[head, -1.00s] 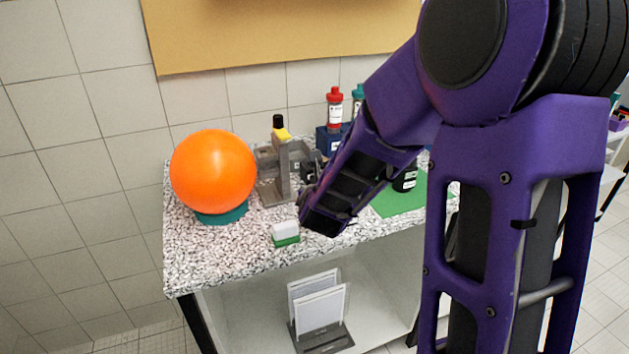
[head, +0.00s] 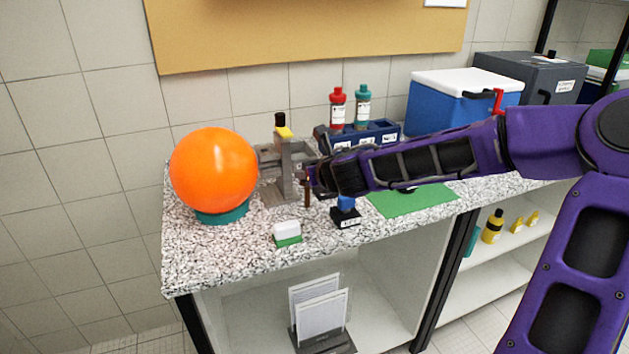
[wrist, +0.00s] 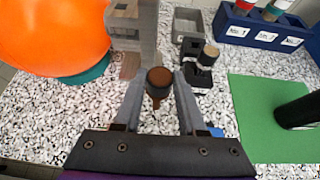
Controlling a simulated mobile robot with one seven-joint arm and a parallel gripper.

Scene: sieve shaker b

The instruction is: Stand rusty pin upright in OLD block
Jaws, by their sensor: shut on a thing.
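The rusty pin (wrist: 158,80), brown with a round dark head, is between the fingers of my gripper (wrist: 158,95) in the wrist view. My gripper is shut on it. In the head view the pin (head: 307,192) hangs roughly upright from my gripper (head: 314,180), above the speckled counter. Dark blocks (wrist: 197,76) stand just right of and beyond the pin in the wrist view. A tan-topped cylinder (wrist: 211,51) stands at them. No OLD label is readable, so I cannot tell which block is OLD. My gripper hides much of this area in the head view.
A grey stand (head: 283,165) rises close beyond the pin. An orange ball (head: 213,170) sits left on a teal ring. A blue-topped black item (head: 345,213) and a green-white block (head: 287,233) lie near the front. A blue bottle rack (head: 375,133) and green mat (head: 415,198) are right.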

